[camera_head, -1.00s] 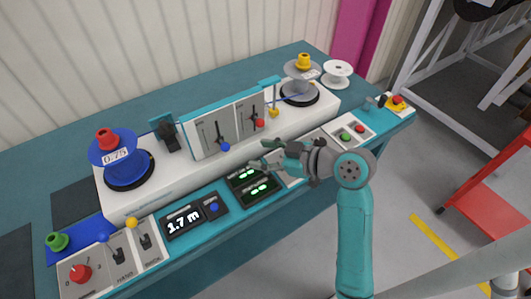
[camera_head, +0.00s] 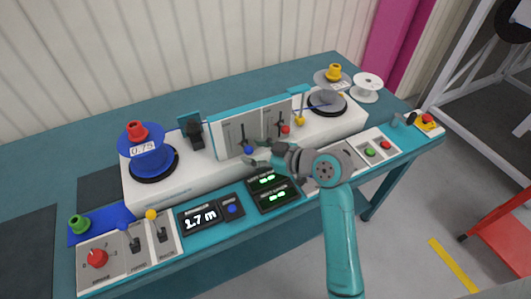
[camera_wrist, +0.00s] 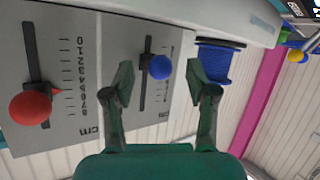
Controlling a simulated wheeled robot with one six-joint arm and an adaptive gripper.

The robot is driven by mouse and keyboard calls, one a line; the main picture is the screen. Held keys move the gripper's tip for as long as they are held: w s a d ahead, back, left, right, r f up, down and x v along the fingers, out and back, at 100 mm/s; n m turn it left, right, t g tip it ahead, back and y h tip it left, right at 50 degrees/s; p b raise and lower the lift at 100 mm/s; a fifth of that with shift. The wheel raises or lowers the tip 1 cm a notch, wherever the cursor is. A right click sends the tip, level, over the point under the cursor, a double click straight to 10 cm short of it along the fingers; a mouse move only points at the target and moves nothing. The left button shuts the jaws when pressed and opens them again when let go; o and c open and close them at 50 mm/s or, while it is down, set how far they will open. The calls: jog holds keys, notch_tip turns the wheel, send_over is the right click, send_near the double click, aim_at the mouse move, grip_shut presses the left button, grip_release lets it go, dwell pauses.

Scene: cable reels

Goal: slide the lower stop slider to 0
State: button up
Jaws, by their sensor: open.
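The slider panel (camera_head: 235,133) stands upright on the white machine and carries two slotted sliders. One has a blue knob (camera_head: 248,150), the other a red knob (camera_head: 285,129); I cannot read which is the lower stop. In the wrist view the blue knob (camera_wrist: 160,67) shows between the fingertips of my open gripper (camera_wrist: 159,80), with a gap on each side. The red knob (camera_wrist: 30,108) is left of the fingers, its pointer around the middle of a 0-to-8 cm scale. In the head view my gripper (camera_head: 256,155) is close to the blue knob.
A blue reel (camera_head: 150,155) stands left of the panel and a grey reel (camera_head: 333,80) right of it. A black clamp-like part (camera_head: 194,135) is just left of the panel. Displays (camera_head: 272,188) and a switch box (camera_head: 130,250) line the bench front.

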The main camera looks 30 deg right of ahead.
jog(key=shift+w+f, duration=0.1)
jog(key=shift+w, duration=0.05)
grip_shut()
jog(key=c, duration=0.7)
grip_release()
grip_shut()
jog(key=shift+a, duration=0.1)
